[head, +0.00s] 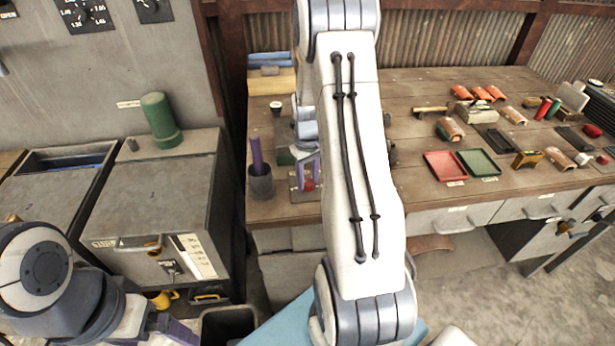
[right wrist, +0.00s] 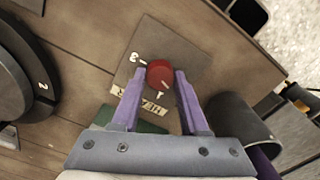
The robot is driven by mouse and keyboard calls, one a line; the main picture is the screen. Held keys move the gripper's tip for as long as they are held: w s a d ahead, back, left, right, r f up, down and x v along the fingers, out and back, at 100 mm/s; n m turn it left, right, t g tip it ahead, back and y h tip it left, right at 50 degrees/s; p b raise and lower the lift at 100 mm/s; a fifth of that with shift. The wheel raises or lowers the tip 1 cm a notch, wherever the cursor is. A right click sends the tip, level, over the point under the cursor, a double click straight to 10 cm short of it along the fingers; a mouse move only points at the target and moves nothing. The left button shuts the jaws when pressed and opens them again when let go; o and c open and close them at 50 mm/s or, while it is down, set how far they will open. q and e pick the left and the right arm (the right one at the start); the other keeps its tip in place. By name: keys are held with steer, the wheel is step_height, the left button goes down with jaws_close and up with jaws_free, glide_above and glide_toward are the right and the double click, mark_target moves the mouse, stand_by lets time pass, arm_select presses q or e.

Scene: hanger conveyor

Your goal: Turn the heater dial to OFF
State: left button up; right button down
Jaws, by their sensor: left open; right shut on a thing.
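The heater dial is a round red knob (right wrist: 160,73) on a dark square plate (right wrist: 150,50) marked HEATER, with a 3 at its upper left. Its pale pointer line is hard to read, and no OFF mark is legible. In the right wrist view my right gripper (right wrist: 158,88) has its purple fingers on either side of the knob, shut on it. In the head view the right gripper (head: 306,175) is over the small red knob (head: 309,185) at the bench's left end. My left gripper (head: 172,332) is low at the left, partly cut off, away from the dial.
A cup with a purple rod (head: 261,182) stands just left of the dial plate. A dark round dial (right wrist: 20,80) marked 2 is near it in the wrist view. Red (head: 445,167) and green (head: 479,162) trays and several parts lie on the bench's right. A grey cabinet (head: 150,200) stands at left.

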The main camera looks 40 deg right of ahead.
mark_target(307, 182)
steer(key=shift+r+n, duration=0.1)
steer(key=shift+n, duration=1.7)
steer(key=shift+c, duration=2.1)
jaws_free()
step_height(307, 182, up, 10)
steer(key=shift+r+b, duration=0.2)
steer(key=shift+b, duration=0.2)
